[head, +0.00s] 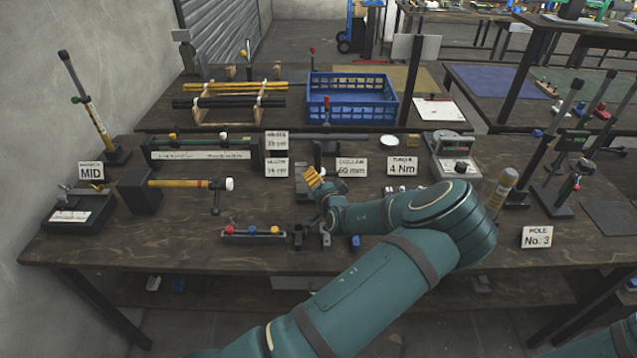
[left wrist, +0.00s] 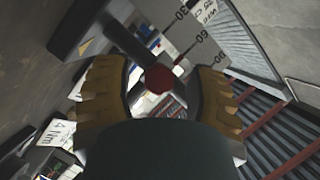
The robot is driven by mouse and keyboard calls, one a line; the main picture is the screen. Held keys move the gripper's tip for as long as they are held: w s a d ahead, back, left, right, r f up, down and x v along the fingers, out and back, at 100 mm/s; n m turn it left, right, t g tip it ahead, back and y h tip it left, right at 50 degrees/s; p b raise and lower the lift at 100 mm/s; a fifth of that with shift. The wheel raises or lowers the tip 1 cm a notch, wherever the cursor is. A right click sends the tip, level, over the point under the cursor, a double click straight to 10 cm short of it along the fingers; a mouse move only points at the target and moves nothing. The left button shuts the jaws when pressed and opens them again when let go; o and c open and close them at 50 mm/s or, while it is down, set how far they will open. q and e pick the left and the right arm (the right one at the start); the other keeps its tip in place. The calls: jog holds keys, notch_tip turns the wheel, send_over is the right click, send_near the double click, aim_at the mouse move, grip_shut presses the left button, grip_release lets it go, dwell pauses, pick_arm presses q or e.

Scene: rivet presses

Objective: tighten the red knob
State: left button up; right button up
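In the left wrist view, the red knob (left wrist: 158,79) sits at the end of a dark bar, between the fingertips of my left gripper (left wrist: 160,82). Its fingers are spread, with a gap on both sides of the knob. In the head view, my left gripper (head: 314,180) shows small yellow fingers near the "COLLAR 60 mm" sign (head: 352,167). A small red piece (head: 327,100) shows high on a dark post behind it; I cannot tell whether this is the same knob. My right gripper is out of view.
A blue crate (head: 378,112) stands on the rear table. A rack (head: 254,235) with red, blue and yellow knobs sits near the front edge. A gauge box (head: 453,157) stands right of the "4 Nm" sign (head: 402,166). Front-left tabletop is partly clear.

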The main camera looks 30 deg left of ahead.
pick_arm(q)
jog(key=shift+d, duration=0.1)
jog(key=v, duration=1.2)
jog(key=shift+f, duration=0.1)
dwell(0.3)
